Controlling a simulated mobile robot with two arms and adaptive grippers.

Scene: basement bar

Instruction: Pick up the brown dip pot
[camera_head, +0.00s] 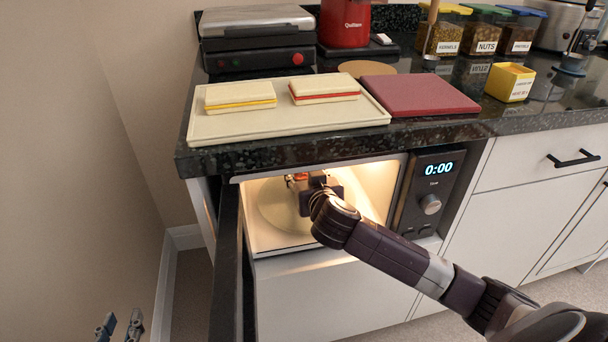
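The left gripper (120,326) shows only its two fingertips at the bottom left edge. They are apart with nothing between them. My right arm reaches in from the lower right, and its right gripper (313,186) is inside the lit, open microwave (284,251). The wrist hides most of that gripper's fingers. A small orange-brown thing (299,178) shows at the fingers above the round glass plate (268,208). I cannot tell whether it is the brown dip pot or whether the fingers are shut on it. No other brown pot is clear to see.
The microwave door (228,262) stands open at the left. On the dark counter above are a cream tray (290,125) with two sandwiches, a red board (418,96), a yellow tub (511,82), a grill (257,38) and several jars. The wall is close at left.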

